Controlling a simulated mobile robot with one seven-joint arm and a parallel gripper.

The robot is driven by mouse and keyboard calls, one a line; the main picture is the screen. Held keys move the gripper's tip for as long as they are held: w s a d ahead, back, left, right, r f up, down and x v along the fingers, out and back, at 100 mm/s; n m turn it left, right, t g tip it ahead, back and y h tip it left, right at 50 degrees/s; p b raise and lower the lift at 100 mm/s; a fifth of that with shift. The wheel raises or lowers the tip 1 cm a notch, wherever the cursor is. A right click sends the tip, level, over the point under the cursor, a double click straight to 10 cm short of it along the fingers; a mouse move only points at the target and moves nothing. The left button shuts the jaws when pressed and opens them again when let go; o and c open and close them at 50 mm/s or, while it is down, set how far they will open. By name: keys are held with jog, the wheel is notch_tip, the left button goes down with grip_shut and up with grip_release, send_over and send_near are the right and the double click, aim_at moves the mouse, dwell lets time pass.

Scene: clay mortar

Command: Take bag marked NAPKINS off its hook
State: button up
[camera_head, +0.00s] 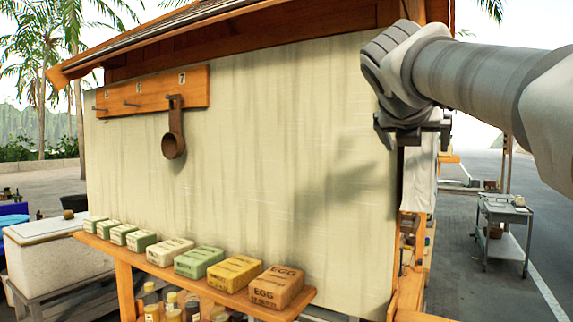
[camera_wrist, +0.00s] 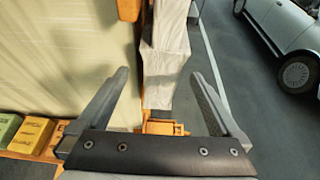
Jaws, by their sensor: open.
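A pale cloth bag (camera_head: 419,182) hangs just past the right edge of the cream wall panel, partly hidden behind my gripper and the panel. It also shows in the wrist view (camera_wrist: 165,60), upright between my fingers and beyond them. No NAPKINS marking is legible on it, so I cannot confirm which bag it is. Its hook is not visible. My gripper (camera_head: 412,133) is at the upper right edge of the panel. In the wrist view my gripper (camera_wrist: 159,78) is open, with nothing seen held between its fingers.
An orange hook board (camera_head: 152,92) numbered 5 to 7 holds a brown ladle (camera_head: 174,140). A wooden shelf (camera_head: 125,255) with several labelled boxes runs along the panel's foot. A grey cart (camera_head: 503,215) stands on open pavement at right. The wrist view shows a parked car (camera_wrist: 285,35).

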aim_at(418, 150)
jog(key=x, duration=0.4)
jog(key=shift+w+d+f, duration=0.1)
jog(key=shift+d+f, duration=0.15)
jog(key=shift+f, duration=0.05)
jog(key=shift+c, duration=0.2)
jog(key=shift+r, duration=0.1)
grip_shut()
jog(key=s+d+r, duration=0.1)
jog(key=s+d, duration=0.9)
jog(key=d, duration=0.5)
jog(key=shift+r, duration=0.25)
